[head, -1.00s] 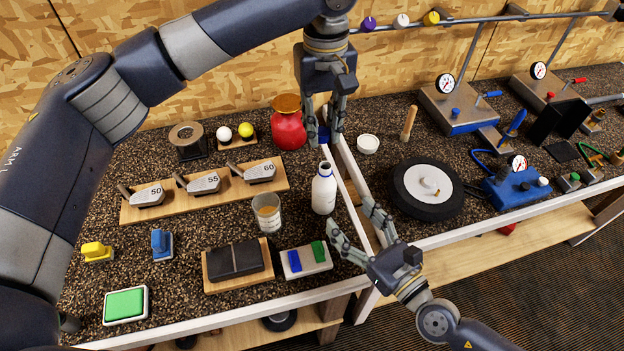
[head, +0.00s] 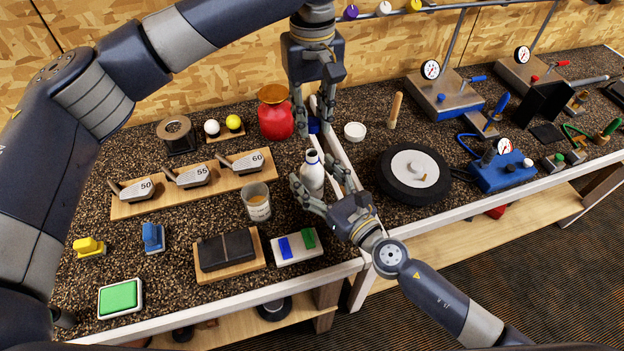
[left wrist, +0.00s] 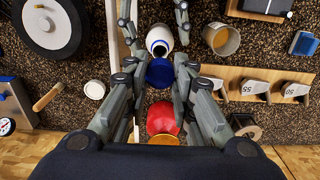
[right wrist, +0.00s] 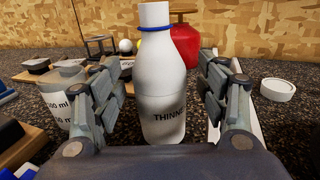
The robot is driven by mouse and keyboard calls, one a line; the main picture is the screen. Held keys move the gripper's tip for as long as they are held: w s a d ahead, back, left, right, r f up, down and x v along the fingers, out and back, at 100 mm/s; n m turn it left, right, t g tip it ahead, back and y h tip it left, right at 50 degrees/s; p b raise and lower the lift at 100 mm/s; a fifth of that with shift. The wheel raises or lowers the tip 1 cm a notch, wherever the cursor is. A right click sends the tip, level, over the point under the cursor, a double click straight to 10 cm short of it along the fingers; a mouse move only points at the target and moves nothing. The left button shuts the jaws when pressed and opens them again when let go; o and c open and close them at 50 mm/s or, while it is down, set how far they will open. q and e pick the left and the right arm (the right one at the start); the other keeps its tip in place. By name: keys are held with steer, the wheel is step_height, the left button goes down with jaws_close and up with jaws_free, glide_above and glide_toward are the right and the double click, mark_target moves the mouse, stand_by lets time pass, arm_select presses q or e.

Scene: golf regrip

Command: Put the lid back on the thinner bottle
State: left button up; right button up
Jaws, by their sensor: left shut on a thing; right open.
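The white thinner bottle (head: 312,168) stands upright on the bench, its neck uncapped and ringed in blue. It also shows in the right wrist view (right wrist: 160,90), lettered "THINN". My left gripper (head: 314,118) is shut on the blue lid (left wrist: 160,72) and holds it near the bottle's mouth, on the far side in the head view. My right gripper (head: 316,183) is open, with its fingers on either side of the bottle. Small gaps show between fingers and bottle in the right wrist view.
A red container (head: 275,115) stands close behind the lid. A measuring cup (head: 257,203) is left of the bottle. A white bench rail (head: 345,165) and a round white lid (head: 354,131) are to its right. A tray with blue and green blocks (head: 297,249) lies in front.

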steer(key=shift+w+a, duration=0.45)
steer(key=shift+w, duration=0.15)
steer(key=shift+c, duration=0.2)
jaws_close()
arm_select(q)
glide_above(313, 153)
steer(key=shift+a+f, duration=0.1)
steer(key=shift+f, duration=2.35)
steer(key=shift+f, duration=0.9)
steer(key=shift+f, duration=0.55)
